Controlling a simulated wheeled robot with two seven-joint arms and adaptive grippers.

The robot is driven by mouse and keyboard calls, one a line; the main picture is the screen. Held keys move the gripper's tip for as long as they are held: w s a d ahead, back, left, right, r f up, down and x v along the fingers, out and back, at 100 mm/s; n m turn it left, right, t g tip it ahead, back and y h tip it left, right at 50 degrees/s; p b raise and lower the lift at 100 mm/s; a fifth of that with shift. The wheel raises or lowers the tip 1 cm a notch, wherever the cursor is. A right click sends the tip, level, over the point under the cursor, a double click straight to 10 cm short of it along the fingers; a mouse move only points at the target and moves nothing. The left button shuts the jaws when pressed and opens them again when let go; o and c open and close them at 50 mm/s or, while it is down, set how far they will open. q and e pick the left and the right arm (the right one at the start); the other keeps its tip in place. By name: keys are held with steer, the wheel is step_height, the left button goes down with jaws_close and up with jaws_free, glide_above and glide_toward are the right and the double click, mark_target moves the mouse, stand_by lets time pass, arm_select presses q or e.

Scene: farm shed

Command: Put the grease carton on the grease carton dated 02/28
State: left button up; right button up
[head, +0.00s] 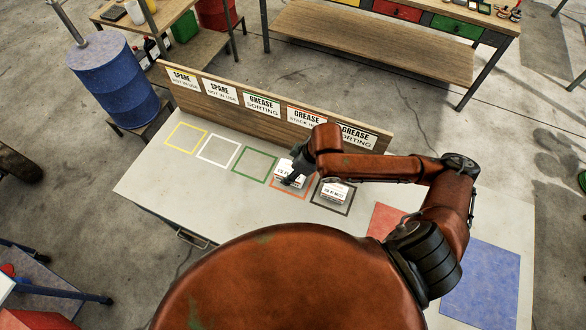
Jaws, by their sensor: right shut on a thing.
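My right arm reaches in from the right. Its gripper (294,178) points down over the red-outlined square and is shut on a white grease carton (283,168). The wrist hides part of this carton, and I cannot tell whether it touches the table or anything below it. A second white grease carton (335,193) sits upright inside the black-outlined square, just right of the gripper and apart from it. Its printed date is too small to read. My left gripper is not in view.
The grey table (160,180) has empty yellow, white and green outlined squares to the left. A wooden board (230,98) with SPARE and GREASE signs stands along the back edge. Red and blue mats (480,285) lie at right. A blue drum (112,80) stands behind left.

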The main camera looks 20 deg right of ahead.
steer(key=w+d+f, duration=0.1)
steer(key=w+f, duration=0.1)
steer(key=w+d+f, duration=0.2)
steer(key=w, duration=0.1)
steer(key=w+d+f+p, duration=0.1)
steer(key=w+f, duration=0.1)
steer(key=f, duration=0.1)
steer(key=shift+w+d, duration=0.15)
steer(key=shift+w, duration=0.1)
steer(key=shift+w+f, duration=0.15)
step_height(320, 180, down, 3)
steer(key=shift+d+p, duration=0.1)
steer(key=shift+p, duration=0.4)
steer(key=shift+f, duration=0.2)
steer(key=shift+f, duration=0.1)
steer(key=o, duration=1.2)
